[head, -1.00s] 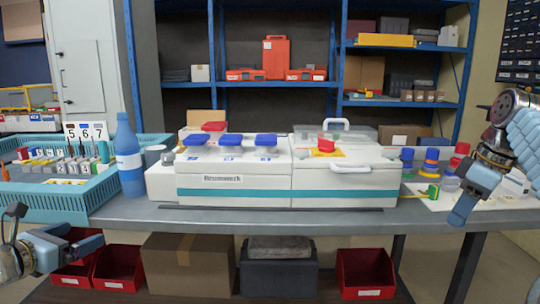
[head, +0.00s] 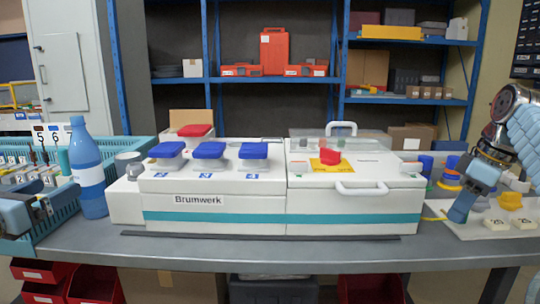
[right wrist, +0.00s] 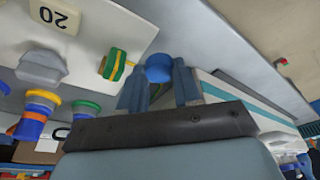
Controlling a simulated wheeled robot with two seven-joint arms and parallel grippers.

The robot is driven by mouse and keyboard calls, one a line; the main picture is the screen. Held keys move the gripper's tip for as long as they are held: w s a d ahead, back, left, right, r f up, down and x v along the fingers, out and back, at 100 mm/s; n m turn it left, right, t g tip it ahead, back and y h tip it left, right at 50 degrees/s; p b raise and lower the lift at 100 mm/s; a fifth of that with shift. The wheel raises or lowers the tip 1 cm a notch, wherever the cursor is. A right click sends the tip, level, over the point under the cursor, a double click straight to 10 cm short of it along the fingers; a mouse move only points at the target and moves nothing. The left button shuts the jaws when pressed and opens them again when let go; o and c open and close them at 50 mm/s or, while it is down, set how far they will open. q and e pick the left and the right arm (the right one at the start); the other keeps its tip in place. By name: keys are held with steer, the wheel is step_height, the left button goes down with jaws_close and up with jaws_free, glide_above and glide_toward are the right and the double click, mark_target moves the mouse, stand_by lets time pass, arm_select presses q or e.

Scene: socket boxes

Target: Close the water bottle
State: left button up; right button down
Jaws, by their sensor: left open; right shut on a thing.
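The blue water bottle (head: 88,172) with a white label stands upright on the workbench at the left, between the teal crate and the white machine. Its narrow top is too small to read clearly. My left gripper (head: 22,214) is open and empty at the left edge, left of the bottle and partly cut off. My right gripper (head: 460,210) is far right of the bottle, over the bench's right part. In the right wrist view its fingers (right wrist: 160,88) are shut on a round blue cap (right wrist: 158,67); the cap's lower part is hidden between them.
The white Brumwerk machine (head: 215,215) fills the middle of the bench (head: 300,250), between bottle and right gripper. A teal crate (head: 50,222) with small parts is at left. A white board (head: 485,232) with coloured parts lies at right. A grey cup (head: 128,165) stands behind the bottle.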

mark_target(78, 176)
arm_select(q)
steer(key=shift+w, duration=0.1)
steer(key=x, duration=0.6)
steer(key=shift+w+p, duration=0.3)
steer(key=shift+p, duration=0.1)
arm_select(e)
steer(key=shift+r, duration=0.45)
arm_select(q)
steer(key=shift+d, duration=0.1)
steer(key=p+x, duration=0.1)
steer(key=x, duration=0.4)
steer(key=shift+w+r, duration=0.1)
arm_select(e)
steer(key=shift+r, duration=0.6)
arm_select(q)
steer(key=c, duration=1.3)
steer(key=shift+r, duration=0.2)
